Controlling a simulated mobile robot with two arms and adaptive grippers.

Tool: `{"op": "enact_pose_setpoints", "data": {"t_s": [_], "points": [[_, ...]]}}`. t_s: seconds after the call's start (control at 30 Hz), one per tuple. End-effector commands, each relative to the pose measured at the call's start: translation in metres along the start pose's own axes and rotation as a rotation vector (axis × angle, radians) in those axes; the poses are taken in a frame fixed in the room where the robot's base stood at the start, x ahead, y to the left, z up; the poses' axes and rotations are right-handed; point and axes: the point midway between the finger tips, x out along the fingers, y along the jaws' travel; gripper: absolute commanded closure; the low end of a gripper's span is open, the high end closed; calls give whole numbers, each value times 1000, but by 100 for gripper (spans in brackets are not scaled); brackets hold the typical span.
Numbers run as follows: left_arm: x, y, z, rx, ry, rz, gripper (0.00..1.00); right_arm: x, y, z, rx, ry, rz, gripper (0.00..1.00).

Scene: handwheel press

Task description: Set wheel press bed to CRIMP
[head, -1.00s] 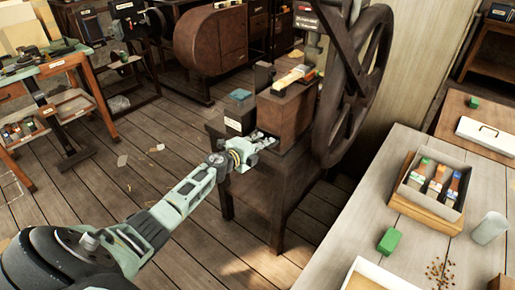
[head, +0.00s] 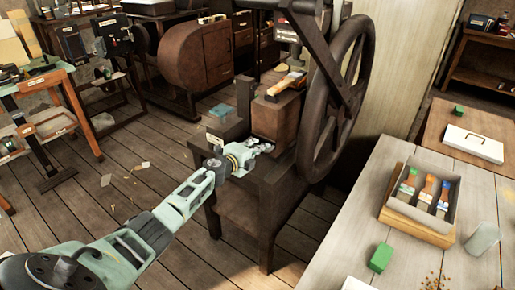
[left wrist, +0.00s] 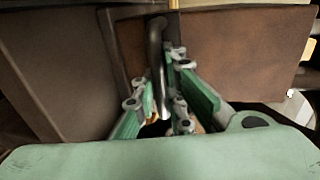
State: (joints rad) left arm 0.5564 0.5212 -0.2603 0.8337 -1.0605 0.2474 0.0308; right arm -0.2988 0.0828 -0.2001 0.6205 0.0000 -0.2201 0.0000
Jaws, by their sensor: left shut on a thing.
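The wheel press is a dark brown machine with a large spoked handwheel (head: 335,95) on its right side. A brown block (head: 280,118) sits on its bed, below a head with a red-and-white label. My left gripper (head: 262,148) reaches the near side of the press, low beside this block. In the left wrist view its green-padded fingers (left wrist: 168,108) are closed around a grey metal bar (left wrist: 155,60) that stands in front of a brown face. The lower end of the bar is partly hidden. I cannot read any bed setting. My right gripper is not in view.
A wooden table (head: 440,215) at the right holds a tray of packets (head: 425,190), a green block (head: 380,258) and a grey cup (head: 482,240). A rounded brown cabinet (head: 195,55) stands behind. The plank floor (head: 130,195) at the left is mostly clear.

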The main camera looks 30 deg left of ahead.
Motion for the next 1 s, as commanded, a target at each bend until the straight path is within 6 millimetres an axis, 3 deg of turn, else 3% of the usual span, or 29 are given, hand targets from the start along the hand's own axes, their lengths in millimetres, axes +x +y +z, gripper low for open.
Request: {"op": "enact_pose_setpoints", "data": {"t_s": [0.13,0.17,0.37,0.77,1.0], "points": [[1,-2,0,5,-1,-3,100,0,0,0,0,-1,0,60],[1,-2,0,5,0,-3,88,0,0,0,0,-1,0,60],[0,-2,0,3,0,-3,71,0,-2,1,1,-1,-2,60],[-3,-1,2,4,-2,-2,71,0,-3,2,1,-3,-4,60],[-24,-1,3,9,-2,-1,71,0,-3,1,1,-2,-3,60]]}}
